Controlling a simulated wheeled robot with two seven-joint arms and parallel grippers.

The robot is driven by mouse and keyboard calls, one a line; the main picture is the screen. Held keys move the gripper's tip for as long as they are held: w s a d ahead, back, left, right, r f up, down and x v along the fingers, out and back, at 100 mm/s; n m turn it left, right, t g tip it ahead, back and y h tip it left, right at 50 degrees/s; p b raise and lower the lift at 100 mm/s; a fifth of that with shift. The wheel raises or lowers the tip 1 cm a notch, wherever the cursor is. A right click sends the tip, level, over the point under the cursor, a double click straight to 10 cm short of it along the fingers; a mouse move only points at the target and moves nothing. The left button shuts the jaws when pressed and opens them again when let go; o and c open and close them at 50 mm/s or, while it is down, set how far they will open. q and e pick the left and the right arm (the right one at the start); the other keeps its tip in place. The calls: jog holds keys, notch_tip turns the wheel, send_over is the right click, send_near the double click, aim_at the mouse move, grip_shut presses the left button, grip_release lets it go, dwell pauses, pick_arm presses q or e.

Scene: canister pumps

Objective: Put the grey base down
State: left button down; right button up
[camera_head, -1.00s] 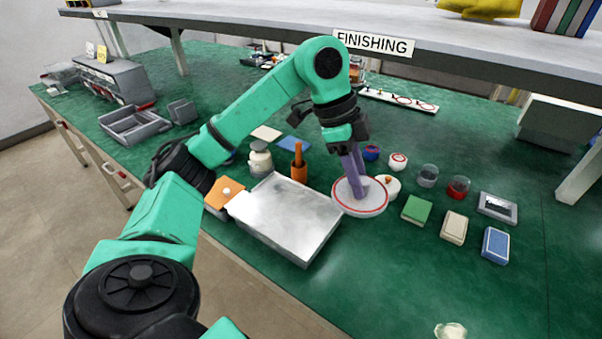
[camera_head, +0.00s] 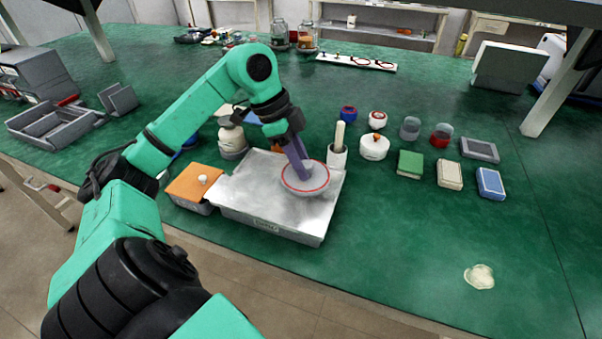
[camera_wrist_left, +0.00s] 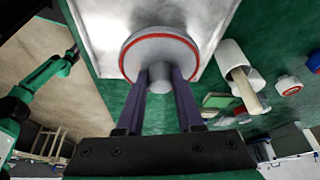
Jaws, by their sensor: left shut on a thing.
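The grey base (camera_head: 318,181) is a round disc with a red ring on top and a short post in its middle. My left gripper (camera_head: 300,168) is shut on the post, with the purple fingers on either side of it. The base also shows in the left wrist view (camera_wrist_left: 136,52), with the left gripper (camera_wrist_left: 159,84) around its post. In the head view the base is over the right part of the silver metal tray (camera_head: 250,215); I cannot tell whether it touches the tray. My right gripper is not in view.
A white holder (camera_head: 337,158) with a pale stick stands just behind the tray. An orange-lidded box (camera_head: 193,184) is left of it. A white jar (camera_head: 374,147) and a green block (camera_head: 410,164) stand to the right. The green bench front right is mostly clear.

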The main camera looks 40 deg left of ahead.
pick_arm(q)
notch_tip(320, 180, down, 3)
jog(key=shift+d+f, duration=0.1)
jog(key=shift+d, duration=0.05)
jog(key=shift+f, duration=0.2)
jog(key=shift+f+b, duration=0.15)
jog(key=shift+b, duration=0.2)
jog(key=c, duration=0.5)
grip_release()
jog(key=shift+c, duration=0.2)
jog(key=shift+r+p, duration=0.3)
jog(key=shift+r, duration=0.05)
jog(key=v, duration=1.1)
jog(key=shift+a+r, duration=0.25)
jog(key=shift+r, duration=0.1)
